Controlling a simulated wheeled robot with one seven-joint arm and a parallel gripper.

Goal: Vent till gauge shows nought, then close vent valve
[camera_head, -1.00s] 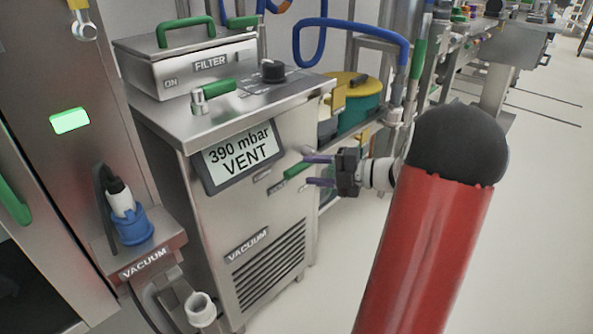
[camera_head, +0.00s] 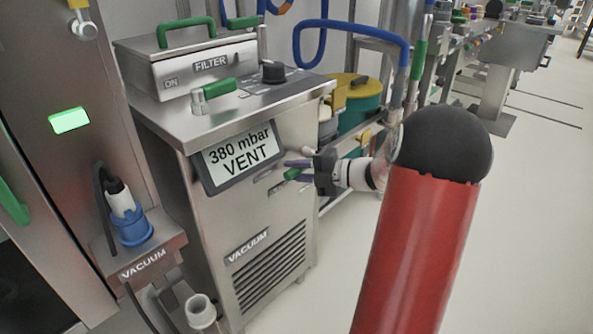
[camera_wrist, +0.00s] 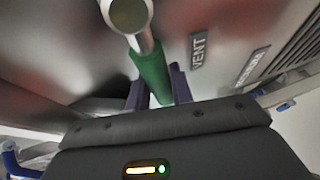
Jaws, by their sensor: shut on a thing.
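The vacuum unit (camera_head: 180,140) is a steel cabinet. Its tilted gauge display (camera_head: 240,157) reads "380 mbar VENT". The vent valve has a green lever handle (camera_head: 293,174) on the cabinet's front, right of the display. My gripper (camera_head: 298,171), with purple fingers, is at this handle and shut on it. In the wrist view the green handle (camera_wrist: 151,72) runs from a round metal pivot (camera_wrist: 128,14) down between the purple fingers. The "VENT" label (camera_wrist: 199,50) is to its right. The fingertips' contact with the handle is partly hidden.
A second green lever (camera_head: 216,90) and a black knob (camera_head: 273,72) are on the cabinet top, beside the filter box (camera_head: 190,62). A blue hose (camera_head: 350,28) hangs behind. A vacuum bracket (camera_head: 140,262) with a blue-collared fitting stands left. Floor at right is clear.

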